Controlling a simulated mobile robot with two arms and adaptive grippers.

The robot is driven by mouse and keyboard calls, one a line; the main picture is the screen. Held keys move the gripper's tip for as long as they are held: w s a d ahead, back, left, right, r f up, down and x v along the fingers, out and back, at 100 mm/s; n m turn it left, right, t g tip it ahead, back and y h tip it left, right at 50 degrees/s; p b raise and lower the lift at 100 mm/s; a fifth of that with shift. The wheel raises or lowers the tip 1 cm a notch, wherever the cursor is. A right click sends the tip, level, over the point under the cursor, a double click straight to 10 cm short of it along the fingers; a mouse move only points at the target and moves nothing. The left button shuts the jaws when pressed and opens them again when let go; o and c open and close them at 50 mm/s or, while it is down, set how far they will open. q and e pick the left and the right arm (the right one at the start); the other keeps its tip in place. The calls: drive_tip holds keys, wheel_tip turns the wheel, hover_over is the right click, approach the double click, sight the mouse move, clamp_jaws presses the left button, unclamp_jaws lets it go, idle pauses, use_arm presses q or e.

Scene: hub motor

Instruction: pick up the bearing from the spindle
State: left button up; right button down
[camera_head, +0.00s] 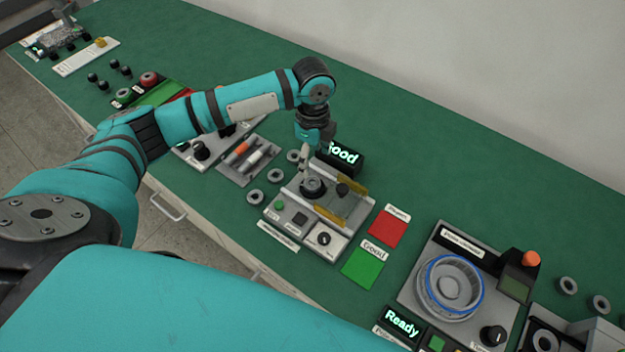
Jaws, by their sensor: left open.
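The test device (290,217) stands near the middle of the green table, with yellow-edged guards and a control panel. A dark ring that looks like the bearing (313,188) sits around the spindle at the device's left side. The spindle itself is too small to make out clearly. My left gripper (309,171) points down just above the bearing, open and with nothing seen between its fingers. The fingertips are small here, and I cannot tell whether they touch the bearing. My right gripper is not in view.
Loose rings (274,175) lie left of the device. A lit "Good" display (341,155) stands close behind the gripper. A red pad (388,229) and a green pad (363,266) lie to the right. A station with a blue-rimmed hub (423,290) stands farther right.

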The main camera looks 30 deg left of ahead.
sight(312, 183)
use_arm(q)
wheel_tip(312, 183, down, 3)
drive_tip(key=shift+f, duration=0.15)
drive_tip(key=shift+f+p, duration=0.15)
drive_tip(key=shift+p, duration=0.15)
drive_tip(key=shift+s+f, duration=0.15)
drive_tip(key=shift+f, duration=0.2)
drive_tip(key=f, duration=0.2)
drive_tip(key=f+p, duration=0.1)
drive_tip(key=shift+s+f+p, duration=0.2)
drive_tip(key=shift+f+p, duration=0.1)
drive_tip(key=shift+f, duration=0.05)
drive_tip(key=shift+d+f, duration=0.1)
drive_tip(key=shift+f, duration=0.2)
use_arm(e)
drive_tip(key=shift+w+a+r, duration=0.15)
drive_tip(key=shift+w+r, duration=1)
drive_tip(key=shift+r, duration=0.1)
use_arm(q)
drive_tip(key=shift+c, duration=0.5)
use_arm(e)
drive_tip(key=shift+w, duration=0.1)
